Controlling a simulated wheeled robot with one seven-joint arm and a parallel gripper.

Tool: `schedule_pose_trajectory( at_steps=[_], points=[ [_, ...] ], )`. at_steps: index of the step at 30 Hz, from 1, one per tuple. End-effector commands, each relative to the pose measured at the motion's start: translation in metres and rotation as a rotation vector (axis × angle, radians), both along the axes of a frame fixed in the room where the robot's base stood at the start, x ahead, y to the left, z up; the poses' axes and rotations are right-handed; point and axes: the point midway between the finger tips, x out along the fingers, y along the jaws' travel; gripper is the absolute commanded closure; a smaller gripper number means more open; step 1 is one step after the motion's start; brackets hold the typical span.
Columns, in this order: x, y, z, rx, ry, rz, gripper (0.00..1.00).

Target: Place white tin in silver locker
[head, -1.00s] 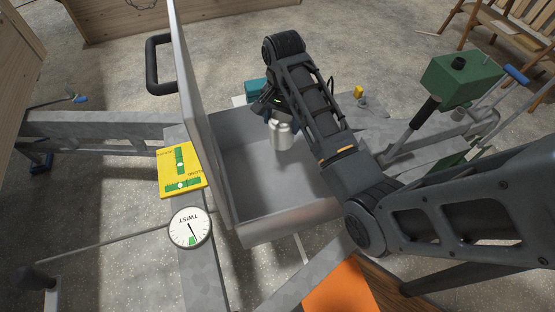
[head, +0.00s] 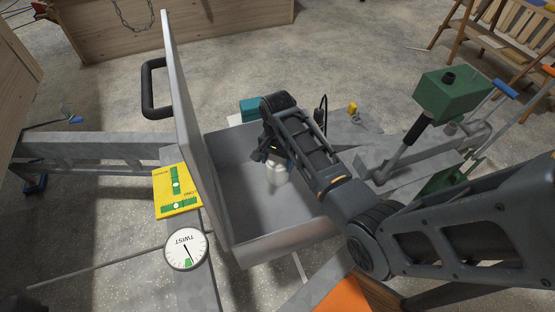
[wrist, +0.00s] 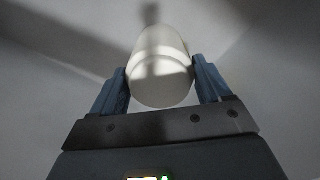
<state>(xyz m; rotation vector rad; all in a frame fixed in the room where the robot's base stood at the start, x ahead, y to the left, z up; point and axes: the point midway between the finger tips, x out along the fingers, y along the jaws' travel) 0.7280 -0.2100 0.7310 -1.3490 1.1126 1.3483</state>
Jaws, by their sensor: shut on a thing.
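The white tin (head: 277,177) is inside the open silver locker (head: 285,241), low in the box, partly hidden by my arm. In the wrist view the tin (wrist: 160,68) sits between the two blue fingers of my gripper (wrist: 162,82), which is shut on it. Grey locker walls lie around it there. In the head view my gripper (head: 275,158) reaches down into the locker from above. The locker's lid (head: 192,120) stands raised on the left, with a black handle (head: 152,88). I cannot tell whether the tin touches the locker floor.
A yellow level plate (head: 177,190) and a white round dial (head: 187,249) lie left of the locker. A teal box (head: 250,108) is behind it. A green jack box (head: 452,95) stands at the right. An orange item (head: 345,295) is in front.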

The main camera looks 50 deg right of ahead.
Motion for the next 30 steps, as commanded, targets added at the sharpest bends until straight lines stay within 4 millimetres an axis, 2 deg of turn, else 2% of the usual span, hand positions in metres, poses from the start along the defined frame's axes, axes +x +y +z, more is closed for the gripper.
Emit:
schedule_pose_trajectory(
  at_steps=[5,6,12,19,23,30],
  points=[
    [0.000,0.000,-0.003,0.000,-0.001,0.000,0.70],
    [0.000,0.000,-0.002,0.000,0.000,0.000,0.19],
    [0.000,0.000,-0.002,0.000,0.000,0.000,0.00],
    [0.000,0.000,-0.001,0.000,0.000,0.000,0.00],
    [0.000,0.000,0.007,0.000,0.000,0.000,0.00],
    [0.001,-0.001,0.051,-0.002,-0.004,0.000,0.00]
  ],
)
